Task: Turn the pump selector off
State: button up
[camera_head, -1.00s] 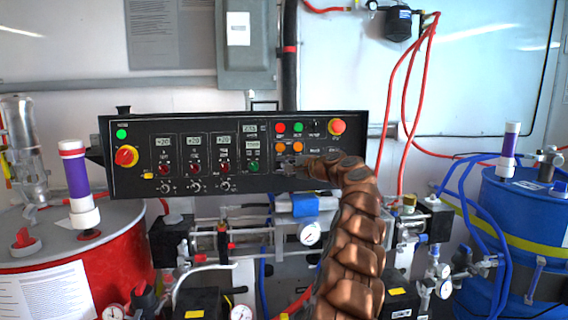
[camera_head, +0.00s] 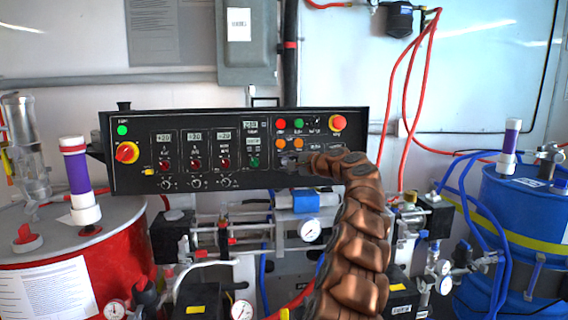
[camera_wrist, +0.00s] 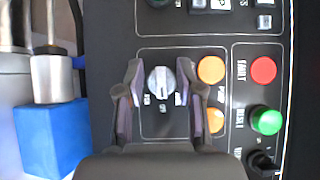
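The pump selector (camera_wrist: 160,80) is a small pale grey rotary knob on the black control panel (camera_head: 130,183). In the wrist view small labels sit around its lower side, too blurred to read surely. Its grip ridge looks roughly upright in that view. My gripper (camera_wrist: 160,72) is open, with one finger on each side of the knob and visible gaps between. I cannot tell how deep the fingertips reach.
Two orange buttons (camera_wrist: 211,70) sit close to the right finger in the wrist view. A red light (camera_wrist: 263,70) and a green button (camera_wrist: 266,120) lie farther right. A red emergency button (camera_head: 337,123) is at the panel's upper right. Pipes and gauges (camera_head: 310,231) lie below.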

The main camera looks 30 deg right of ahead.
jog(key=v, duration=1.1)
jog(key=shift+a, duration=0.1)
dwell(0.5)
